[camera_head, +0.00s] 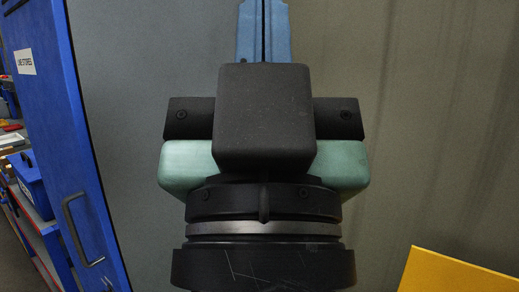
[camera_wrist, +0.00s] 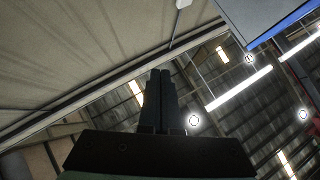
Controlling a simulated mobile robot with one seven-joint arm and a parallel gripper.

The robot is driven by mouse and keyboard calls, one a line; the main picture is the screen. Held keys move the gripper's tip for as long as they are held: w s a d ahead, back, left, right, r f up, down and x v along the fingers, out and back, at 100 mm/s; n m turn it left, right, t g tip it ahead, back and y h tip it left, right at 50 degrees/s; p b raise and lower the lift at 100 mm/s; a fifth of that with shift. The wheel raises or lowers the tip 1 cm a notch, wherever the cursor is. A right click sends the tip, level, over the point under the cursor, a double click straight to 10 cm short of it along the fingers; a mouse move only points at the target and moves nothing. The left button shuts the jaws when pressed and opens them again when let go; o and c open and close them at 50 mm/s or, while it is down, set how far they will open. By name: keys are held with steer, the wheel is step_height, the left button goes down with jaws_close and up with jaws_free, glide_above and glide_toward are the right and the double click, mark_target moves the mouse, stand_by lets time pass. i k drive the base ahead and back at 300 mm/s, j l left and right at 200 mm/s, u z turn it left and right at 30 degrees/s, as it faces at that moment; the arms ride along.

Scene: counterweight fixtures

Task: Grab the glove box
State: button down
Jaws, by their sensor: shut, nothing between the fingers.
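No glove box can be made out in either view. My gripper (camera_head: 264,28) fills the middle of the head view, with its two blue fingers together and pointing up past the top edge. The fingers also show as dark, closed shapes in the wrist view (camera_wrist: 160,98), with nothing held between them. The wrist view looks up at a ceiling. My gripper and wrist hide the middle of the head view.
A blue door or panel (camera_head: 50,95) with a white label and a handle stands at left. Beyond it are shelves with a blue bin (camera_head: 33,185). A yellow surface (camera_head: 455,275) is at lower right. Ceiling lights (camera_wrist: 240,88) show in the wrist view.

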mark_target(64, 249)
steer(key=j, duration=0.85)
steer(key=i+j+z, duration=0.1)
steer(key=j, duration=0.75)
steer(key=i+j+z, duration=0.1)
steer(key=j, duration=0.7)
steer(key=i+j, duration=0.15)
steer(key=j, duration=0.6)
steer(key=i+j+z, duration=0.15)
steer(key=j, duration=0.65)
steer(key=i+j, duration=0.15)
steer(key=j, duration=0.35)
steer(key=i+j+z, duration=0.1)
steer(key=j, duration=0.45)
steer(key=i+j, duration=0.1)
steer(key=j, duration=0.4)
steer(key=i+j+z, duration=0.1)
steer(key=j, duration=0.45)
steer(key=i+j, duration=0.1)
steer(key=i, duration=0.35)
